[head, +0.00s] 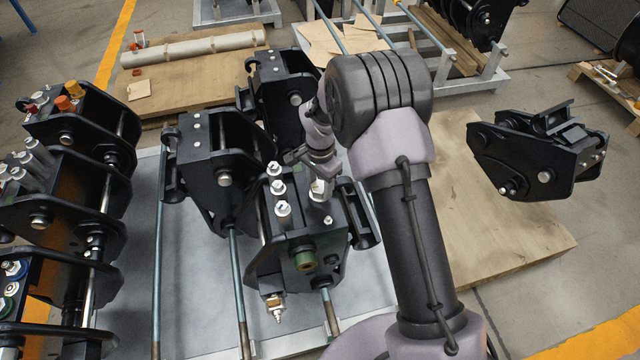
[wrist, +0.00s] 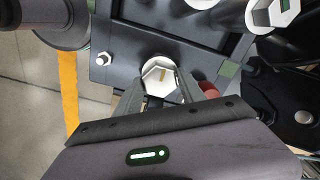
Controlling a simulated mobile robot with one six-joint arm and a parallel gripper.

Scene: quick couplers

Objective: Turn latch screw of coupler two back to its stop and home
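A black coupler (head: 330,232) stands at the front centre of the grey pallet in the head view. On its top are several pale hex-headed screws and fittings. One pale hex head (head: 320,190) sits beneath my gripper (head: 319,172). No label shows which coupler is number two.
Other black couplers stand close behind (head: 222,165) and at left (head: 70,190). Another coupler (head: 540,155) rests on a wooden board (head: 500,235) at right. In the wrist view, neighbouring fittings (wrist: 270,14) and a red part (wrist: 208,90) are near the fingers.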

